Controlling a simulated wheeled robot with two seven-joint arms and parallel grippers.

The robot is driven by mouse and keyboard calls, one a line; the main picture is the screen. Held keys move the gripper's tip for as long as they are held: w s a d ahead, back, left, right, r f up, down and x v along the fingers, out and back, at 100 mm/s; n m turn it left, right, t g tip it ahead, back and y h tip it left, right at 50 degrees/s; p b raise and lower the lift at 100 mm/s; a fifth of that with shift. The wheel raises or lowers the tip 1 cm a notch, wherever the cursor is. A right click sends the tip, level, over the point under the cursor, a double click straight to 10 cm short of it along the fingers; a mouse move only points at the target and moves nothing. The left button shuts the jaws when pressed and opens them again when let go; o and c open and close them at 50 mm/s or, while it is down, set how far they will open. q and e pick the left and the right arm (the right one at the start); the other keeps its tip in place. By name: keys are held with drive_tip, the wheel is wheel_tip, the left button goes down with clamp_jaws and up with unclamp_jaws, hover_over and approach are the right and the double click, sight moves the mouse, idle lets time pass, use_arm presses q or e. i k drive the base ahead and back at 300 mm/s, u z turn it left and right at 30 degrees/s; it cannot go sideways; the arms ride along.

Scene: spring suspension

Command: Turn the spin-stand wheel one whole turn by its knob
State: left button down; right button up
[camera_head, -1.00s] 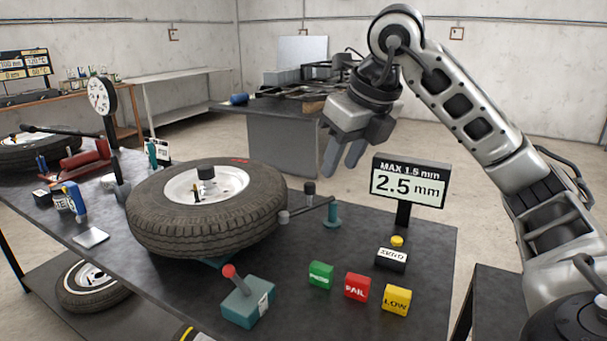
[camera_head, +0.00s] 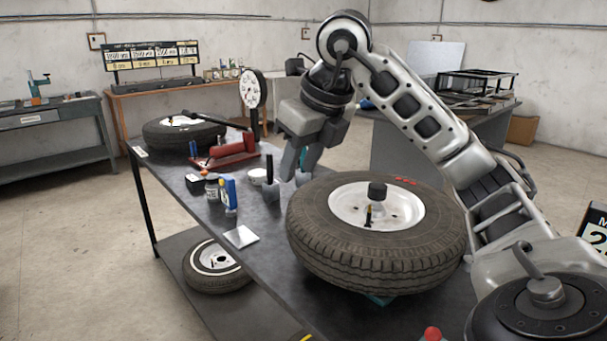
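The spin-stand wheel (camera_head: 310,232) is a dark tyre on a white rim, lying flat on a low stand at the right of the bench. A black cylindrical knob (camera_head: 377,190) stands up near the middle of its rim, beside a small dark and brass stem (camera_head: 369,213). Red marks show on the tyre's far side. My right gripper (camera_head: 299,172) points down beyond the wheel's far left edge, in the air and apart from the knob. Its two fingers are spread, and I see nothing held. My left gripper is out of view.
A grey-footed post (camera_head: 270,184), a blue tool (camera_head: 229,193), small jars and a flat silver plate (camera_head: 240,236) are left of the wheel. A red tool (camera_head: 232,150), a dial gauge (camera_head: 252,90) and another tyre (camera_head: 165,135) stand farther back. A red-knobbed lever (camera_head: 432,334) shows in front.

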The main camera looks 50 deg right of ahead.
sight(410, 237)
drive_tip(key=z, duration=0.1)
drive_tip(key=i, duration=0.85)
drive_tip(key=z, duration=1)
drive_tip(key=i, duration=0.4)
drive_tip(key=z, duration=0.4)
